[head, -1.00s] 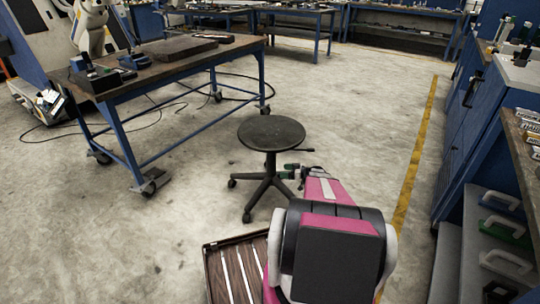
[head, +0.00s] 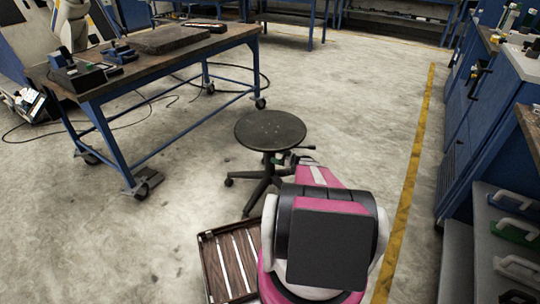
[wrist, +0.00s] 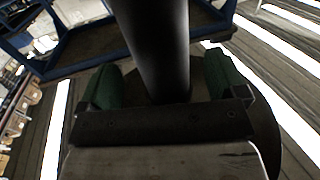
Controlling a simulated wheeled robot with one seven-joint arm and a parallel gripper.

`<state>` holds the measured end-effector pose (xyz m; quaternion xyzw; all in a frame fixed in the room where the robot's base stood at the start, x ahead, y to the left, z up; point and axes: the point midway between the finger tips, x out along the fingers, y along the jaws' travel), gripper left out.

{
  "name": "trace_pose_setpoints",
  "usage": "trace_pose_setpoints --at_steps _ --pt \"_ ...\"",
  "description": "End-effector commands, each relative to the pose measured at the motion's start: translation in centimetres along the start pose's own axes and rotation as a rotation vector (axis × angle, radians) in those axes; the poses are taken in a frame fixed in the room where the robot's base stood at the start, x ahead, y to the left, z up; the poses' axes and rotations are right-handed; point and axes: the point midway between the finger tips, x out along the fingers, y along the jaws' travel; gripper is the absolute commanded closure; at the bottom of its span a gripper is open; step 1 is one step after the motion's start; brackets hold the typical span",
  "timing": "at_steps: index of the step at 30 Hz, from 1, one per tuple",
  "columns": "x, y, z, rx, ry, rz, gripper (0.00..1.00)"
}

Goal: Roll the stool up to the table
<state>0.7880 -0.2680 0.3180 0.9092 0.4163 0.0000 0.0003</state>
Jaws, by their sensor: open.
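The stool (head: 270,130) has a round dark seat, a black post and a wheeled star base. It stands upright on the floor in the middle of the head view, right of the workbench table (head: 150,60) and apart from it. My gripper (wrist: 160,78) has green fingers. In the wrist view they are open on either side of a dark upright cylinder, which looks like the stool's post (wrist: 155,40); I cannot tell whether they touch it. In the head view my gripper is below the seat's right edge, partly hidden by the seat and my arm.
The table has blue legs on castors and holds a dark slab (head: 170,38) and small devices. A cable (head: 160,97) lies on the floor under it. Blue cabinets (head: 490,130) line the right side past a yellow floor line (head: 415,150). Floor between stool and table is clear.

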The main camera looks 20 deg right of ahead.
Motion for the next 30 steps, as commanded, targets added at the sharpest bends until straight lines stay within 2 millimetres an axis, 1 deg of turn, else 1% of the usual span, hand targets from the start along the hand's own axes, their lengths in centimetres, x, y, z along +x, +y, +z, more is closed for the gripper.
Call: trace_pose_setpoints --at_steps 1,3,6,9,14,20,21,23,24,26,27,30 --pt "1.0 0.0 0.0 0.0 0.001 -0.003 0.1" --pt "2.0 0.0 0.0 0.0 0.001 -0.001 0.1" --pt "3.2 0.0 0.0 0.001 0.0 -0.001 0.1" --pt "4.0 0.0 0.0 0.001 0.0 -0.001 0.1" --pt "4.5 0.0 0.0 0.001 0.0 0.0 0.1" --pt "4.5 0.0 0.0 0.001 0.0 0.0 0.1" --pt "4.5 0.0 0.0 0.001 0.0 0.0 0.13" --pt "4.5 0.0 0.0 0.001 0.0 0.0 0.33" --pt "4.5 0.0 0.0 0.001 0.0 0.0 0.46" --pt "4.5 0.0 0.0 0.001 0.0 0.0 0.65" --pt "4.5 0.0 0.0 0.001 0.0 0.0 0.78" --pt "4.5 0.0 0.0 0.001 0.0 0.0 0.78"
